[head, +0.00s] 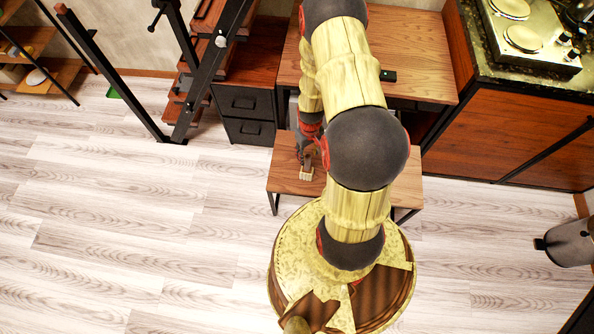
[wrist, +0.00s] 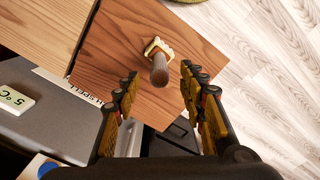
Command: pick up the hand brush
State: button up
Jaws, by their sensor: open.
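The hand brush (wrist: 159,72) shows in the wrist view with a brown-grey handle rising toward the camera and a pale cream head at its far end. It is on a brown wooden surface (wrist: 118,62). My gripper (wrist: 160,82) is open, one finger left and one right of the handle, with a gap on both sides. In the head view a small pale piece, likely the brush (head: 306,173), is on the low wooden table (head: 284,178). My gripper (head: 304,147) is just above it there, partly hidden by my arm.
A wooden desk (head: 425,85) with a dark drawer unit (head: 247,103) stands behind the low table. A counter (head: 520,125) is at right, a trash bin (head: 570,243) at far right. Black-framed stairs (head: 205,75) rise at upper left. The left floor is clear.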

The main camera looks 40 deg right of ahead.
aim_at(308, 163)
jog(key=shift+d+f, duration=0.2)
jog(key=shift+f, duration=0.05)
notch_tip(308, 163, down, 8)
jog(key=b, duration=0.3)
jog(key=shift+a+r, duration=0.15)
jog(key=shift+r, duration=0.2)
jog(key=shift+c, duration=1)
jog(key=c, duration=0.8)
grip_shut()
